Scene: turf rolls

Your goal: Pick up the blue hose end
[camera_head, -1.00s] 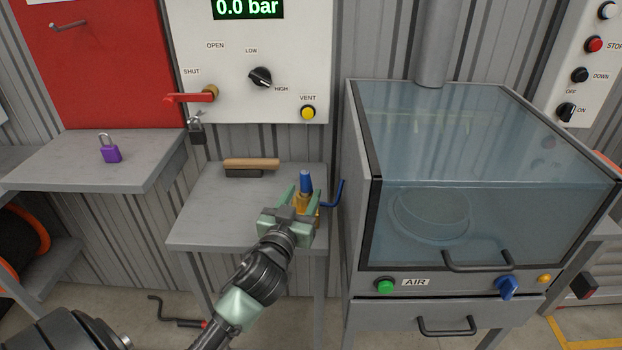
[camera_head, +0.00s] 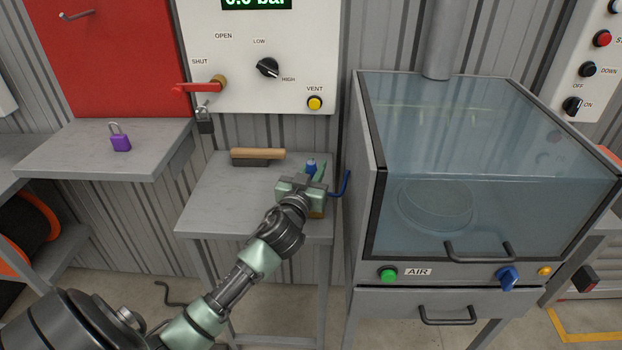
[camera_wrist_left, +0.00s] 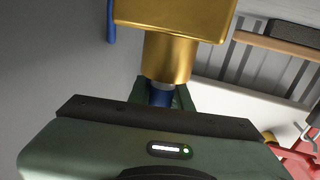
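The blue hose end (camera_head: 311,167) sticks up at the right side of the small grey table (camera_head: 215,205). In the left wrist view, its blue part (camera_wrist_left: 161,95) shows between my fingers, beside a brass fitting (camera_wrist_left: 190,55). My left gripper (camera_head: 313,172) is at the hose end, one green finger on each side of it. Its body hides much of the fitting in the head view. I cannot tell whether the fingers touch the blue part or have a gap. My right gripper is not in view.
A wooden-handled brush (camera_head: 257,155) lies at the back of the table. A bent blue rod or tube (camera_head: 345,184) is at its right edge, close to the glass-topped cabinet (camera_head: 365,225). A purple padlock (camera_head: 120,142) is on the left shelf. The table's left part is clear.

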